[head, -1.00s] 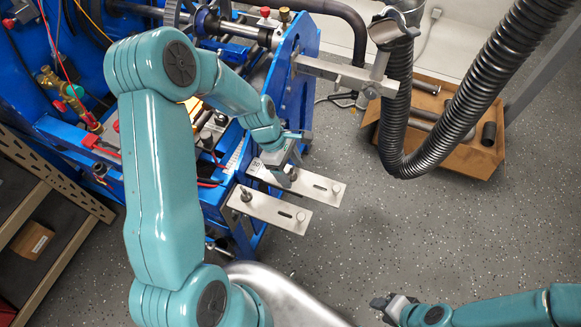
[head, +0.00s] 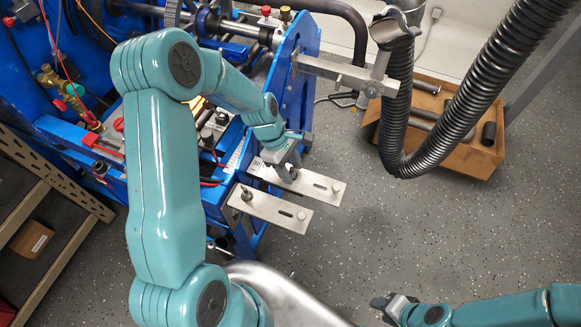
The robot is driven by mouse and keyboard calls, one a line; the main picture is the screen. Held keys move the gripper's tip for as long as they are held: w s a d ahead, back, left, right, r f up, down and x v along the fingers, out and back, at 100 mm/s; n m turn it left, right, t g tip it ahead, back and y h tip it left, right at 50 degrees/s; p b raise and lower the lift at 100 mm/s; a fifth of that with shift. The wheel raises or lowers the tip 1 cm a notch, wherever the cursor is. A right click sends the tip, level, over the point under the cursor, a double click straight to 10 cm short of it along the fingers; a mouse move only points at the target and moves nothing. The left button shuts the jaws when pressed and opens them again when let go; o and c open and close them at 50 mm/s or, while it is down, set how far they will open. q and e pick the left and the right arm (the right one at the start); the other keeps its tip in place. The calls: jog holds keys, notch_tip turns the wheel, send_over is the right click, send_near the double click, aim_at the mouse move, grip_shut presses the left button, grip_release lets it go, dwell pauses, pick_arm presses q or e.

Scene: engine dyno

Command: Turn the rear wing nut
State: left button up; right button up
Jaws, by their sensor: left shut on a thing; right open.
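Two pale slotted metal plates stick out from the blue engine stand, one behind the other. The rear plate (head: 318,184) has a small stud at its outer end. My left gripper (head: 291,176) is over the inner part of this plate, pointing down, and is shut on the rear wing nut, which the fingers hide. The front plate (head: 275,211) carries its own wing nut (head: 246,195) near its inner end, apart from my gripper. My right gripper (head: 384,306) is low at the right over bare floor, open and empty, away from the plates.
The blue stand (head: 300,95) rises just behind the rear plate. A black corrugated hose (head: 440,130) hangs at the right, near a cardboard box (head: 465,155) of pipes. A shelf rack (head: 60,230) stands at the left. The floor right of the plates is clear.

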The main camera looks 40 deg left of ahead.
pick_arm(q)
jog(key=m, duration=0.2)
jog(key=m+g+b, duration=0.1)
jog(key=m, duration=0.1)
jog(key=m+g, duration=0.1)
jog(key=m, duration=0.1)
jog(key=shift+w+r+y, duration=0.1)
jog(key=shift+w+y, duration=0.15)
jog(key=shift+y, duration=0.05)
jog(key=m+g, duration=0.1)
jog(key=m, duration=0.1)
jog(key=m+g+y+b, duration=0.1)
jog(key=m, duration=0.2)
jog(key=shift+w+d+m+b, duration=0.1)
jog(key=shift+m+b, duration=0.2)
jog(key=m+y, duration=0.1)
jog(key=m, duration=0.1)
jog(key=m+g+y+b, duration=0.1)
jog(key=m, duration=0.2)
jog(key=shift+d+m, duration=0.1)
jog(key=shift+m, duration=0.2)
jog(key=m+y+b, duration=0.1)
jog(key=m+y, duration=0.1)
jog(key=m, duration=0.3)
jog(key=shift+d+r, duration=0.1)
jog(key=shift+m, duration=0.3)
jog(key=o, duration=1.1)
jog(key=shift+c, duration=0.2)
